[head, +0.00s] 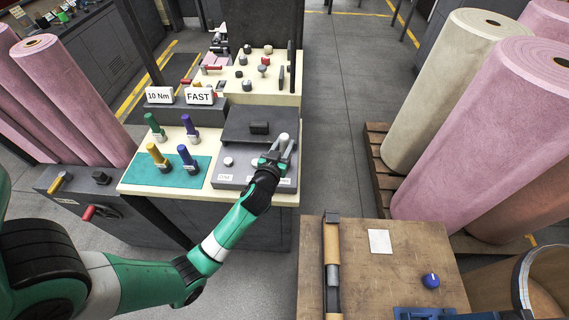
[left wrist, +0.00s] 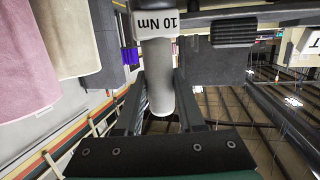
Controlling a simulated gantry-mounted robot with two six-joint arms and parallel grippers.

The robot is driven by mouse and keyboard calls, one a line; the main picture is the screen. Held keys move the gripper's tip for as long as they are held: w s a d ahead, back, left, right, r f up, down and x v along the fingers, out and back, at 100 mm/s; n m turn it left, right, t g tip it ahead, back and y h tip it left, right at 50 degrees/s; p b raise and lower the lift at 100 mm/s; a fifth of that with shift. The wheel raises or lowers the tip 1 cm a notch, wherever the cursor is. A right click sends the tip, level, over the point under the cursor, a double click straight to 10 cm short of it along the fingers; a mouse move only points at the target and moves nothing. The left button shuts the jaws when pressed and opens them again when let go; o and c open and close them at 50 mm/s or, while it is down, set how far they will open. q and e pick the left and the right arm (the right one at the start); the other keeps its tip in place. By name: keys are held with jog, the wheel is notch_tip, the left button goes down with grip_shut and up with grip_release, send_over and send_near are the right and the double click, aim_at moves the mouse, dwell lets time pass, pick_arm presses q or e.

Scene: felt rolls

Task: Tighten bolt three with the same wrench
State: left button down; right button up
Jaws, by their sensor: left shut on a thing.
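My left gripper (head: 278,160) is over the right end of the grey plate (head: 236,181) at the bench's front right. It is shut on a pale grey wrench handle (head: 284,143). In the left wrist view the handle (left wrist: 160,85) stands between my two fingers, with a "10 Nm" label (left wrist: 157,24) at its far end. A small round pale piece (head: 228,161) sits on the plate, left of my gripper. I cannot tell which piece is bolt three; my gripper hides part of the plate.
Several coloured handles, such as a yellow one (head: 158,157), stand upright around the teal mat (head: 165,172). Signs "10 Nm" (head: 159,95) and "FAST" (head: 199,96) stand behind. A dark block (head: 258,128) lies behind the plate. A wooden table (head: 395,265) is front right.

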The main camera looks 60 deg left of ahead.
aim_at(284, 137)
pick_arm(q)
jog(key=shift+f, duration=0.1)
jog(key=shift+r+p, duration=3)
jog(key=shift+r, duration=0.7)
